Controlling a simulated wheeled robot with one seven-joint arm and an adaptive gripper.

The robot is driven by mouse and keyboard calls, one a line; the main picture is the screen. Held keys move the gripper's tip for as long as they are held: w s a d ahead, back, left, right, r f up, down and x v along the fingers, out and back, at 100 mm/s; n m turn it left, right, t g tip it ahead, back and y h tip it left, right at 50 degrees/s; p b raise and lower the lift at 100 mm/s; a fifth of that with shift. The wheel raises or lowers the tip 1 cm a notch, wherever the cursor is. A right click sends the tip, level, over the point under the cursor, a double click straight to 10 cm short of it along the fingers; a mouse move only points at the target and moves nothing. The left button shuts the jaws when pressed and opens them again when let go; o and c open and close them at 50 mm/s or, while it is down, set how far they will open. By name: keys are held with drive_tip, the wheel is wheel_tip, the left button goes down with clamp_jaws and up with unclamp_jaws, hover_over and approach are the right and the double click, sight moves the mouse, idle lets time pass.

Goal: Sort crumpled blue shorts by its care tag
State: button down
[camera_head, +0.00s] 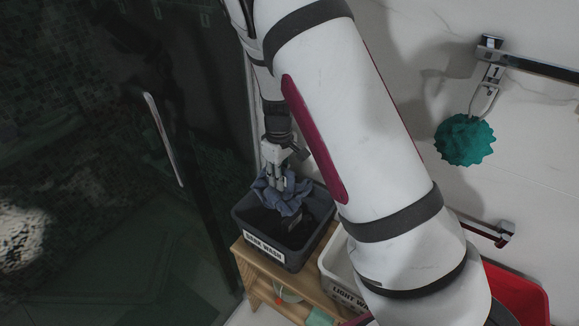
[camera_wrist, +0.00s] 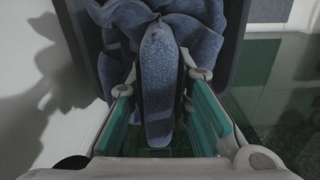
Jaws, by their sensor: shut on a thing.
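The crumpled blue shorts (camera_head: 285,194) hang bunched from my gripper (camera_head: 277,180). They are over and partly within the opening of the dark grey bin (camera_head: 307,246), labelled "DARK WASH". In the wrist view the blue cloth (camera_wrist: 160,85) runs between the two fingers of my gripper (camera_wrist: 163,105), and more folds lie beyond it. My gripper is shut on the cloth. I cannot tell whether the lower folds touch the bin's floor. No care tag is readable in either view.
A white bin (camera_head: 340,279), its label partly hidden and reading "LIGHT WA", stands right of the dark bin on a wooden bench (camera_head: 248,268). A red container (camera_head: 521,292) is farther right. A teal pouf (camera_head: 464,140) hangs on the wall. A glass door with a handle (camera_head: 163,138) is left.

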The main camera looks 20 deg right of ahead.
drive_tip(key=shift+f+b, duration=1.3)
drive_tip(key=shift+f, duration=1.65)
drive_tip(key=c, duration=1.4)
unclamp_jaws()
drive_tip(key=shift+o, duration=0.2)
wheel_tip(320, 180, up, 11)
drive_tip(key=shift+w+r, duration=0.1)
drive_tip(key=shift+r, duration=0.4)
